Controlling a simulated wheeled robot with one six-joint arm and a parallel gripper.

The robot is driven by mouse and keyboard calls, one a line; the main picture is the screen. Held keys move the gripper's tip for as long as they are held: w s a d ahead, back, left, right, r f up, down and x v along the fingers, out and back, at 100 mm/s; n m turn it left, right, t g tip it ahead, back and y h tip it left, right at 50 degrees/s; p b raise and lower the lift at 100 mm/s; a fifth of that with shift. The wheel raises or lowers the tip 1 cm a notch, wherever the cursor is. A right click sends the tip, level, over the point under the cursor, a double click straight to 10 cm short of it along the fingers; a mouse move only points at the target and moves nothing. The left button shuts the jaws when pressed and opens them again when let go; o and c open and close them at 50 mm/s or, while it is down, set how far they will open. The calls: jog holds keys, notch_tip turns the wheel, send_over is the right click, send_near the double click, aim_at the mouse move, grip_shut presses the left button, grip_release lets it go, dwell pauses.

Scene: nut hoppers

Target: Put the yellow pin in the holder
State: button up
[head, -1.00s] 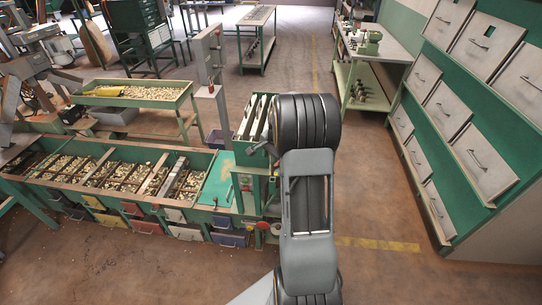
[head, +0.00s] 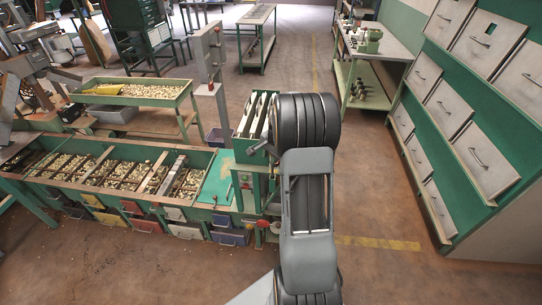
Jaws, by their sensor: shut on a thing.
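My arm (head: 307,200) stands in the right middle of the head view, with its thick black joint (head: 307,120) at the top. The arm hides what lies behind and below it. I cannot make out my gripper's fingers. A small dark curved piece (head: 261,147) shows at the arm's left edge, against the green stand; I cannot tell what it belongs to. I see no yellow pin and can pick out no holder for certain.
The green hopper bench (head: 215,178) with several nut-filled bins is at left. A slotted green stand (head: 243,125) is close beside my arm. A nut tray (head: 150,103) with a yellow scoop (head: 103,89) is behind. A drawer cabinet (head: 462,110) is at right. Floor between is clear.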

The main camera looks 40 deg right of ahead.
jog(key=shift+f+b, duration=0.4)
jog(key=shift+f, duration=0.1)
dwell(0.9)
jog(key=shift+s+b+x, duration=0.25)
jog(key=shift+b+x, duration=0.55)
jog(key=shift+x, duration=0.3)
jog(key=shift+s+b+x, duration=0.2)
jog(key=shift+b+x, duration=0.65)
jog(key=shift+x, duration=0.25)
jog(key=shift+s+b+x, duration=0.25)
jog(key=shift+b+x, duration=0.55)
jog(key=shift+x, duration=0.3)
jog(key=shift+d+f, duration=0.15)
jog(key=shift+f, duration=0.25)
jog(key=o, duration=1.1)
jog(key=v, duration=1.4)
